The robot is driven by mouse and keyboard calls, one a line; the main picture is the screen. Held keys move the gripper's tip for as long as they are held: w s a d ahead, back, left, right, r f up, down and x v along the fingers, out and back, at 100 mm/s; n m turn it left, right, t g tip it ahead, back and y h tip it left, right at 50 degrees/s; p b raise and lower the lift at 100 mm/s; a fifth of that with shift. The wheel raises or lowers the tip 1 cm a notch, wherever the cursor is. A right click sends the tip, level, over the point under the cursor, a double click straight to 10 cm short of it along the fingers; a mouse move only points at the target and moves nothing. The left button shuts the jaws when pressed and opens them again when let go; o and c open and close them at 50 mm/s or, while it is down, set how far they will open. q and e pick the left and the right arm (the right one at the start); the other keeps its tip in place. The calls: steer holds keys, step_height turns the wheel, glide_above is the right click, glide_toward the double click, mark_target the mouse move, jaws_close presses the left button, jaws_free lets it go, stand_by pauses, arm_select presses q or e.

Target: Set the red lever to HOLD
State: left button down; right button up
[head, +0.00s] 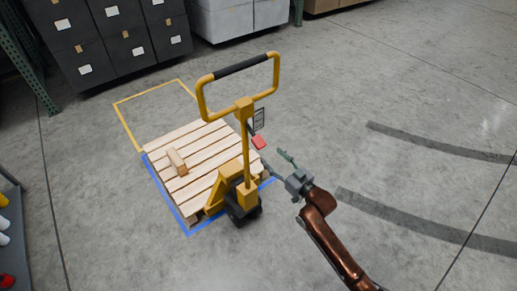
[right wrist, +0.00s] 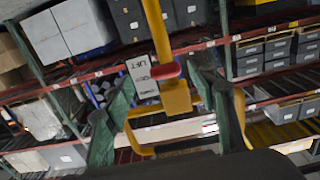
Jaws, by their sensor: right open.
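A yellow pallet jack (head: 246,165) stands upright with its forks at a wooden pallet (head: 190,150). In the right wrist view the red lever (right wrist: 166,71) appears between the open fingertips (right wrist: 163,85), farther ahead. The label plate (right wrist: 141,75) beside it reads LIFT at one end; I cannot tell which mark the lever points to. My left gripper is out of view.
A wood block (head: 177,161) lies on the pallet, inside a blue floor outline. The jack's looped handle (head: 239,68) rises above the lever. Dark totes (head: 120,40) and a grey-white bin (head: 235,18) stand at the back. Floor to the right is clear.

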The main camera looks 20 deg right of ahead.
mark_target(260, 145)
steer(key=shift+w+a+r, duration=0.5)
steer(key=shift+w+r, duration=0.15)
steer(key=b+x, duration=0.1)
steer(key=x, duration=0.4)
steer(key=shift+b, duration=0.3)
steer(key=shift+w+a, duration=0.25)
steer(key=shift+w, duration=0.3)
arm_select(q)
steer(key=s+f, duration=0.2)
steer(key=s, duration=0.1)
arm_select(e)
steer(key=shift+w, duration=0.1)
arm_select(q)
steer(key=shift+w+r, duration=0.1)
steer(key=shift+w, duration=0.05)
arm_select(e)
steer(key=shift+c, duration=0.4)
jaws_close()
